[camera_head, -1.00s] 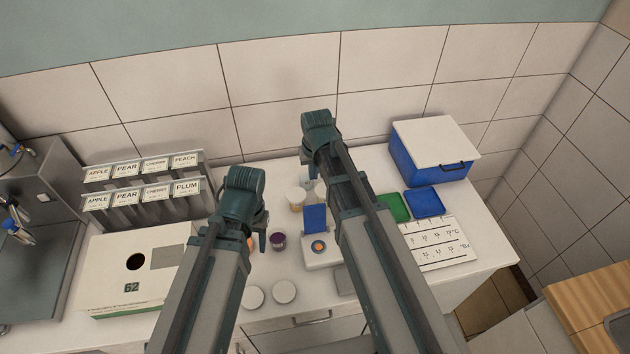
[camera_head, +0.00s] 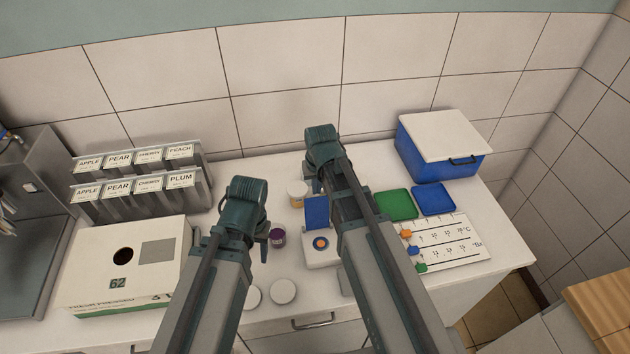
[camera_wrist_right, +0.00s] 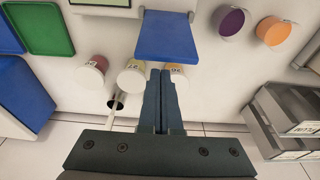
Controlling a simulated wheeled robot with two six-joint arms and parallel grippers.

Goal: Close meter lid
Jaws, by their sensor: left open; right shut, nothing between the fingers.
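The meter (camera_head: 322,262) is a small white device with an orange spot in a blue ring, standing mid-counter. Its blue lid (camera_head: 317,212) stands up open at the back of the body. The lid also shows large in the right wrist view (camera_wrist_right: 166,38). My right gripper (camera_wrist_right: 160,72) is shut and empty, its fingertips close to the lid's back side; whether they touch it I cannot tell. In the head view its fingers are mostly hidden by my arm. My left gripper (camera_head: 265,245) is open and empty, left of the meter beside a purple jar (camera_head: 278,237).
Several small jars stand behind the lid, one of them cream (camera_head: 297,191). Two white discs (camera_head: 282,291) lie in front. Green (camera_head: 397,205) and blue (camera_head: 434,198) trays, a scale card (camera_head: 445,245) and a blue box (camera_head: 440,150) are right. A white box (camera_head: 130,262) stands left.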

